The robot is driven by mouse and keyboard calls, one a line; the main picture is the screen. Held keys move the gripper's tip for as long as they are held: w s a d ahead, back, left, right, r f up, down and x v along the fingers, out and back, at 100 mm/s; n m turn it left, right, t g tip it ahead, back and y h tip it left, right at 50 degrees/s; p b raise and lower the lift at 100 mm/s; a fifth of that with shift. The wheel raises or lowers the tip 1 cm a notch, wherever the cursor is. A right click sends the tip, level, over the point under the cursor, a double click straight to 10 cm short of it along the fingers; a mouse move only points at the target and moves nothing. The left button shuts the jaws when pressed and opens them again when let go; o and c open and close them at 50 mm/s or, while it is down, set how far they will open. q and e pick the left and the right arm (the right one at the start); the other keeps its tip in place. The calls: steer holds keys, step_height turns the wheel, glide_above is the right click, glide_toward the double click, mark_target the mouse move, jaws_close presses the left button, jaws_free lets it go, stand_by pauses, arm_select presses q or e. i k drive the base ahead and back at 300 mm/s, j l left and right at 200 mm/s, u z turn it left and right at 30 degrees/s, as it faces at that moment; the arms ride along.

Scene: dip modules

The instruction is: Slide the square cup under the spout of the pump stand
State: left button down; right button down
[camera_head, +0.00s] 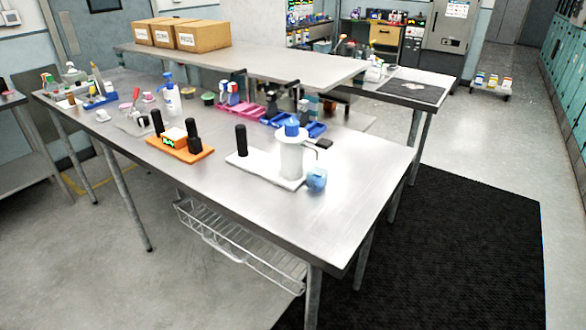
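The pump stand is a white bottle-like body (293,158) with a blue top, standing on a flat white base plate (262,172) on the steel table. A black post (241,141) rises from the plate's left end. A black piece (324,144), seemingly the spout, sticks out to the right near the top of the body. A small blue cup (316,180) stands at the plate's right front edge, lower in the picture than the black piece. I cannot tell whether it is directly under the spout or touches the plate. Neither of my grippers is in view.
An orange base with black posts (194,145) stands left of the pump stand. Blue trays (312,129) and a pink tray (240,113) lie behind it. A raised shelf (290,68) runs along the back. The steel table (360,190) is clear to the right and front.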

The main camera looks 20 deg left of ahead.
mark_target(316, 178)
steer(key=i+l+u, duration=0.1)
steer(key=u, duration=0.3)
steer(key=l+u, duration=0.15)
steer(key=u, duration=0.25)
steer(key=i+l+u, duration=0.1)
steer(key=u, duration=0.3)
steer(key=l+u, duration=0.25)
steer(key=l, duration=0.25)
steer(key=l+u, duration=0.3)
steer(key=l, duration=0.15)
steer(key=k+l+u, duration=0.2)
steer(key=l, duration=0.75)
steer(key=i, duration=0.1)
